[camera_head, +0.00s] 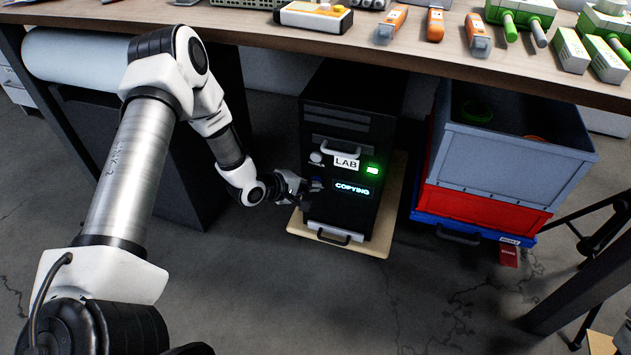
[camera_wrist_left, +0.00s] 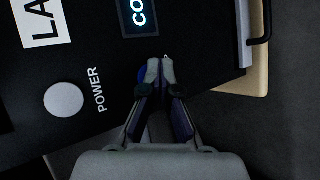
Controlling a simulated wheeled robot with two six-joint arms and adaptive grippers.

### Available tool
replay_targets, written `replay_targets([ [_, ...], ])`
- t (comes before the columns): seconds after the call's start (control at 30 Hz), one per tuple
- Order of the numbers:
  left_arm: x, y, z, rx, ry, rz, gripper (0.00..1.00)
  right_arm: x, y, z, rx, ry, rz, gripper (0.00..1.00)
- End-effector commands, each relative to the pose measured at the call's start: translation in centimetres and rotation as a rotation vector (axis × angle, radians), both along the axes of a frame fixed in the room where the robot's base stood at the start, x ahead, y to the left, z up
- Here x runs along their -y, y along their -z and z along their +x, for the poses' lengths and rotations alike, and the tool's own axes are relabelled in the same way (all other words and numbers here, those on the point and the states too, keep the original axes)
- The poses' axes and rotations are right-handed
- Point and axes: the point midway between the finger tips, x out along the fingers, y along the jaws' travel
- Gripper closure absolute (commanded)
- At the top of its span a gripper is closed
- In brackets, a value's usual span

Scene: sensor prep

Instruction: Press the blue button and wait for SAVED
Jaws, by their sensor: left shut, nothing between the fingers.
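A black computer tower (camera_head: 340,135) marked LAB stands on a light wooden board under the bench. Its display (camera_head: 352,189) reads COPYING, and a green light (camera_head: 372,170) glows above it. My left gripper (camera_head: 316,186) is shut and empty, with its fingertips at the tower's front, left of the display. In the left wrist view the shut fingertips (camera_wrist_left: 160,64) cover most of the blue button (camera_wrist_left: 141,74), and only a blue edge shows. I cannot tell whether the button is pressed in. A round POWER button (camera_wrist_left: 63,99) sits to the left. My right gripper is not in view.
The bench top (camera_head: 450,50) overhangs the tower and carries several orange and green tools. Stacked grey (camera_head: 510,150), red and blue crates stand right of the tower. The floor (camera_head: 300,300) in front is clear.

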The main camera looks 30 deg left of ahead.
Motion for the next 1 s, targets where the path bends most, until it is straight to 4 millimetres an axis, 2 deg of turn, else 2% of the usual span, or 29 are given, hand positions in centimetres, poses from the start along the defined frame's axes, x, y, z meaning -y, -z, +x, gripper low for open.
replay_targets([
  [0.17, 0.0, 0.0, 0.0, 0.001, -0.001, 0.0, 1.0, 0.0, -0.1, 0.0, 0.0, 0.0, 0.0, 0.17],
  [0.5, 0.4, -0.1, -1.6, 0.0, 0.0, 0.0, 1.0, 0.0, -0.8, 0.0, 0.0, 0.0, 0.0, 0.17],
  [0.83, 0.4, 0.0, -1.9, 0.0, 0.0, 0.0, 1.0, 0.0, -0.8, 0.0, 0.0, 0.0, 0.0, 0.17],
  [1.0, 0.8, -0.2, -3.3, -0.001, -0.002, -0.002, 1.0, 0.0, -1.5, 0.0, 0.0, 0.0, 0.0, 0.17],
])
